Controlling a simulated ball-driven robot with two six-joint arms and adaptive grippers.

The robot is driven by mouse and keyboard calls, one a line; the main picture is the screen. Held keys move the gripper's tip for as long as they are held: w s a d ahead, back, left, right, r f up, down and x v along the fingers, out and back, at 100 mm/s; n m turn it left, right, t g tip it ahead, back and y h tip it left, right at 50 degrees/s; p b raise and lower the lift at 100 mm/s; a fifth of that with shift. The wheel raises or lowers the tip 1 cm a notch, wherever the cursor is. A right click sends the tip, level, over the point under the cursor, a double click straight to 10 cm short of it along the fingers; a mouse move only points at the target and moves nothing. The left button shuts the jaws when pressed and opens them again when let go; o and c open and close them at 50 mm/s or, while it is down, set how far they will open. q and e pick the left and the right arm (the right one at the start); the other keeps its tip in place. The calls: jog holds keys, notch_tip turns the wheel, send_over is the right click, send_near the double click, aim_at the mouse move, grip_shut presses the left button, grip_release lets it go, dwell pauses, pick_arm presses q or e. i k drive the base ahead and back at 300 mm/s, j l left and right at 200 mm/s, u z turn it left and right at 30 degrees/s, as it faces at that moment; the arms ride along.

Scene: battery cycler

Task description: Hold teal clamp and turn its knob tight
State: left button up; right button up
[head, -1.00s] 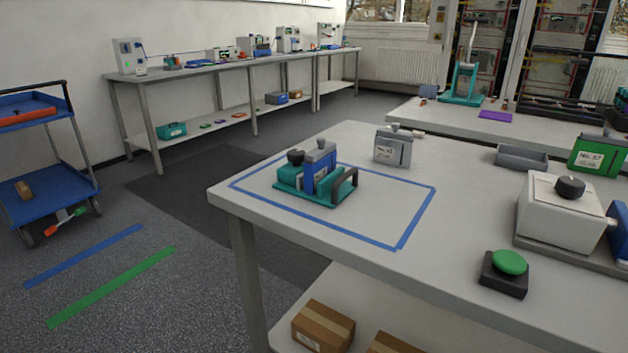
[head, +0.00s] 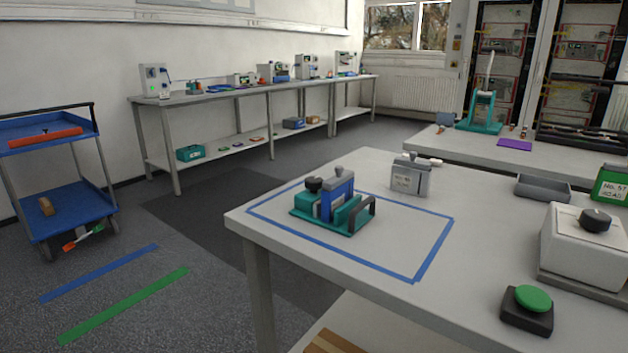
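The teal clamp (head: 353,227) stands upright on the near table, inside the blue tape rectangle, towards its left corner. It has a black knob (head: 313,184) on its left side and a black handle (head: 366,210) on its right. A blue block (head: 338,196) sits upright in the clamp, between its teal parts. Neither of my grippers shows in the head view, and nothing touches the clamp or its knob.
A grey labelled block (head: 408,179) stands behind the tape. A green button on a black base (head: 527,309), a white box with a dark knob (head: 583,247), a grey tray (head: 543,188) and a green block (head: 611,184) are on the right. The tape area (head: 400,237) right of the clamp is clear.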

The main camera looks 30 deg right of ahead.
aim_at(313, 183)
jog(key=z, duration=0.5)
jog(key=i+j+z, duration=0.15)
jog(key=z, duration=0.3)
jog(key=i+j+z, duration=0.15)
jog(key=z, duration=0.35)
jog(key=i+j+z, duration=0.1)
jog(key=j+z, duration=0.15)
jog(key=z, duration=0.2)
jog(key=i+j+z, duration=0.1)
jog(key=j, duration=0.35)
jog(key=i+j+z, duration=0.15)
jog(key=j, duration=0.35)
jog(key=j+z, duration=0.1)
jog(key=j, duration=0.4)
